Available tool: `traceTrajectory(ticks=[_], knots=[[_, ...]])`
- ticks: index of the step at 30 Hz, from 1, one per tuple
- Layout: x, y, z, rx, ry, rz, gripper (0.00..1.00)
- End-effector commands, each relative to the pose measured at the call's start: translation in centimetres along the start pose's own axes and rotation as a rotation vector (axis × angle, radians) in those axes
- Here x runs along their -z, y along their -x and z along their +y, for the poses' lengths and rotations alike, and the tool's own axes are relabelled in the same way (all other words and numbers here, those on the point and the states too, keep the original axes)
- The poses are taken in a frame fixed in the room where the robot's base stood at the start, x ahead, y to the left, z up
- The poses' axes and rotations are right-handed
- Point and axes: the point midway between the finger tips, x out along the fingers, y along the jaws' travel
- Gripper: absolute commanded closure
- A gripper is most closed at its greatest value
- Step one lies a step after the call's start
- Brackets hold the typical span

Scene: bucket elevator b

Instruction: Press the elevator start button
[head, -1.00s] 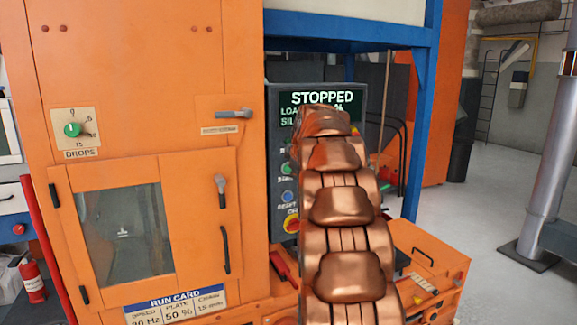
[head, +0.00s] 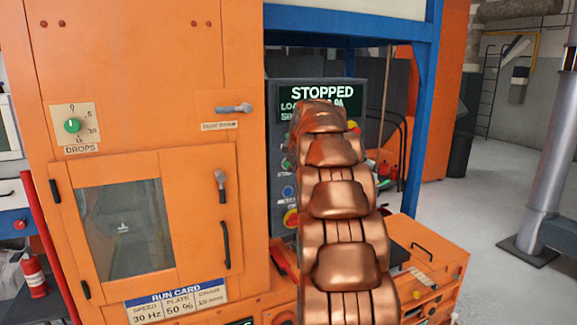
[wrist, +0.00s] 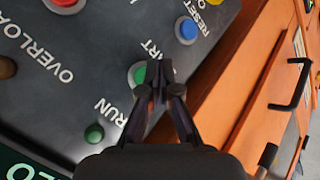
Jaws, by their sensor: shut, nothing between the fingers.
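The dark control panel (wrist: 45,100) fills the left of the wrist view. Its green start button (wrist: 138,73) sits in a pale ring, with the label partly hidden. My gripper (wrist: 153,72) is shut and empty, its fingertips overlapping the right side of this button in view; I cannot tell whether they touch it. In the head view my copper-coloured arm covers much of the panel (head: 276,105) and hides my gripper. The panel's display (head: 322,93) reads STOPPED.
In the wrist view a blue reset button (wrist: 187,29) is above right of the start button, and a green run light (wrist: 94,133) below left. A red-and-yellow emergency stop (head: 291,218) sits low on the panel. An orange cabinet (head: 150,60) stands left; a blue post (head: 421,130) stands right.

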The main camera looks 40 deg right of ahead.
Motion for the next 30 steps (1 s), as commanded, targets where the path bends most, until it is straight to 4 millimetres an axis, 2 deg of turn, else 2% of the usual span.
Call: traceTrajectory(ticks=[30], knots=[[0.44,-0.66,0.35,0.002,-0.001,-0.001,1.00]])
